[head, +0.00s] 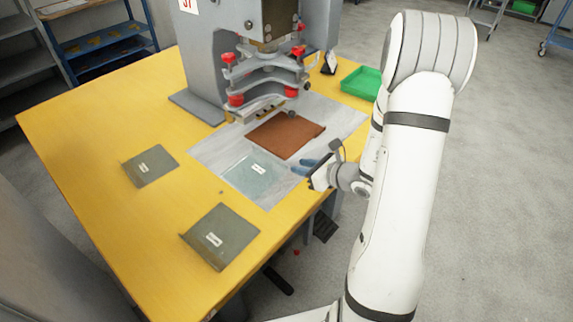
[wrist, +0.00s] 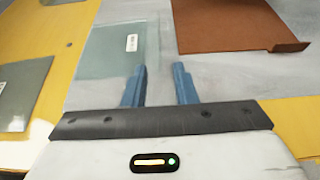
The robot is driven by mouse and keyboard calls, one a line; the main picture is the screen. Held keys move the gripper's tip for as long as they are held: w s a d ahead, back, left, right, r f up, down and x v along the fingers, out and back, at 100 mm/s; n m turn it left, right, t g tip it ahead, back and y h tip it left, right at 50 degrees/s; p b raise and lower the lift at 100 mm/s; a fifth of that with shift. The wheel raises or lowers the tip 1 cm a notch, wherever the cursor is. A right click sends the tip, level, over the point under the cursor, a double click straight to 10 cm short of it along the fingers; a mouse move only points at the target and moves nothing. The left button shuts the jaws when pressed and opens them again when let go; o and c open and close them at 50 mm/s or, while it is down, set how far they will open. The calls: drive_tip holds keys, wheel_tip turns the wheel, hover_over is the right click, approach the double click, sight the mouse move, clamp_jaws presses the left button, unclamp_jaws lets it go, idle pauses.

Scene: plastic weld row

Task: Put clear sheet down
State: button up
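The clear sheet (head: 243,180) is a pale, see-through greenish square with a small white label. It lies flat on the grey plate (head: 215,153) on the yellow table, and in the wrist view it (wrist: 105,53) shows at upper left. My gripper (head: 304,166) is beside the sheet's right edge. In the wrist view its two blue fingers (wrist: 161,68) stand apart with a visible gap and nothing seen between them. The left finger overlaps the sheet's near right edge in the picture; I cannot tell whether it touches.
A brown sheet (head: 285,133) with a raised edge lies beside the clear sheet, below the grey press (head: 262,78). Two grey-green sheets (head: 150,166) (head: 221,237) with labels lie on the yellow table (head: 100,210). A green tray (head: 362,83) stands right of the press.

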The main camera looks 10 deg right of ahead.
drive_tip(key=v, duration=0.3)
drive_tip(key=shift+s, duration=0.1)
drive_tip(key=s+a+r+n+g+y, duration=0.3)
drive_tip(key=s+a+r+n+g, duration=0.25)
drive_tip(key=a+n, duration=0.35)
drive_tip(key=s+a+r+n+g+h, duration=0.1)
drive_tip(key=s+r+n+g+h, duration=0.1)
drive_tip(key=s+n, duration=0.3)
drive_tip(key=s+r+n+g+h, duration=0.2)
drive_tip(key=s+n+g+h, duration=0.1)
drive_tip(key=s+n, duration=0.3)
drive_tip(key=shift+s+a+n, duration=0.2)
drive_tip(key=shift+a+n, duration=0.15)
drive_tip(key=shift+n, duration=0.55)
drive_tip(key=s+d+r+n+h, duration=0.1)
drive_tip(key=n, duration=0.1)
drive_tip(key=d+r+n+t+h, duration=0.1)
drive_tip(key=d+n+h, duration=0.1)
drive_tip(key=s+d+r+n+h, duration=0.1)
drive_tip(key=d+r+n+h, duration=0.1)
drive_tip(key=shift+s+t, duration=0.3)
drive_tip(key=shift+t, duration=0.05)
drive_tip(key=shift+c, duration=0.2)
drive_tip(key=shift+a+r+n+h, duration=0.1)
drive_tip(key=shift+a+n+h, duration=0.2)
drive_tip(key=shift+a+n, duration=0.15)
drive_tip(key=shift+c, duration=0.6)
drive_tip(key=shift+d+r, duration=0.1)
drive_tip(key=shift+c, duration=0.6)
